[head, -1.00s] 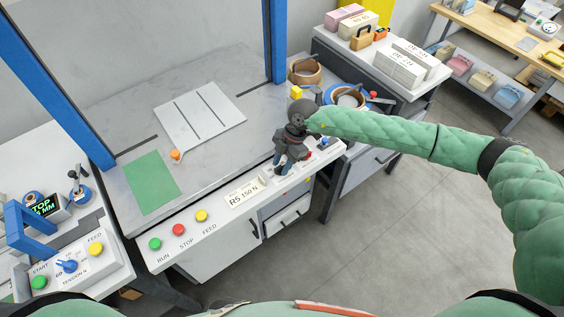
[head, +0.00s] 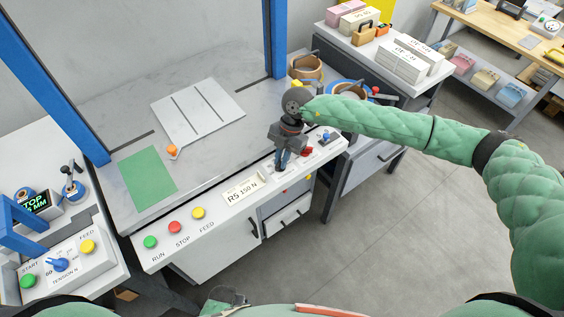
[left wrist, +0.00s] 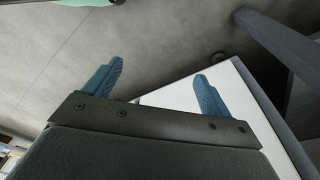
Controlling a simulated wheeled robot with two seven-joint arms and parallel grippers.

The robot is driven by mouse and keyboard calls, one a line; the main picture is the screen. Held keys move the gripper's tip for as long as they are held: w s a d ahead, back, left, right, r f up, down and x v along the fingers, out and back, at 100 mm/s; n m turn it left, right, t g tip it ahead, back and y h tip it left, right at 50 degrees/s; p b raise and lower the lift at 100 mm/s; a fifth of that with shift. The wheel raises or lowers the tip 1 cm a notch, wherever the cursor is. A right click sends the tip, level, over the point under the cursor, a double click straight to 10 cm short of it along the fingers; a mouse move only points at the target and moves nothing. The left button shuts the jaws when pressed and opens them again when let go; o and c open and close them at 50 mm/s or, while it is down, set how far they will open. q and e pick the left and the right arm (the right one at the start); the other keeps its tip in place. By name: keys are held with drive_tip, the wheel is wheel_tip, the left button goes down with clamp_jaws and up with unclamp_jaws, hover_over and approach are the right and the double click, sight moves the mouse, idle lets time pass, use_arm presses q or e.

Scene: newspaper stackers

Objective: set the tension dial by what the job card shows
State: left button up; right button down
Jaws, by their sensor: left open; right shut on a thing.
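The tension dial (head: 58,265) is a blue knob on a white panel at the lower left of the head view. It is marked TENSION N; its exact setting is too small to read. The job card (head: 240,190) lies on the front ledge of the bench and reads "R5 150 N". My right gripper (head: 281,164) points down at that ledge, just right of the card. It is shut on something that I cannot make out. My left gripper (left wrist: 157,85) is open and empty in the left wrist view, above the floor and a white surface's corner.
START (head: 29,281) and FEED (head: 88,247) buttons flank the dial. A blue frame (head: 20,228) stands just behind it. RUN (head: 150,242), STOP (head: 175,227) and FEED (head: 198,213) buttons line the bench ledge. A blue post (head: 60,90) rises at left.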

drive_tip(key=n+h+b, duration=0.1)
drive_tip(key=n+b, duration=0.2)
drive_tip(key=shift+w+a+f+g, duration=0.1)
drive_tip(key=shift+f+g, duration=0.05)
drive_tip(key=shift+g, duration=0.15)
drive_tip(key=shift+n+h+b, duration=0.5)
drive_tip(key=shift+n+b, duration=0.7)
drive_tip(key=shift+r, duration=0.2)
use_arm(q)
drive_tip(key=w+d+r, duration=0.1)
drive_tip(key=r, duration=1)
drive_tip(key=w+d+r, duration=0.2)
drive_tip(key=r, duration=0.9)
drive_tip(key=shift+w+r, duration=0.15)
drive_tip(key=shift+r, duration=0.1)
drive_tip(key=shift+a, duration=0.1)
use_arm(e)
drive_tip(key=c, duration=1.5)
unclamp_jaws()
drive_tip(key=shift+o, duration=0.2)
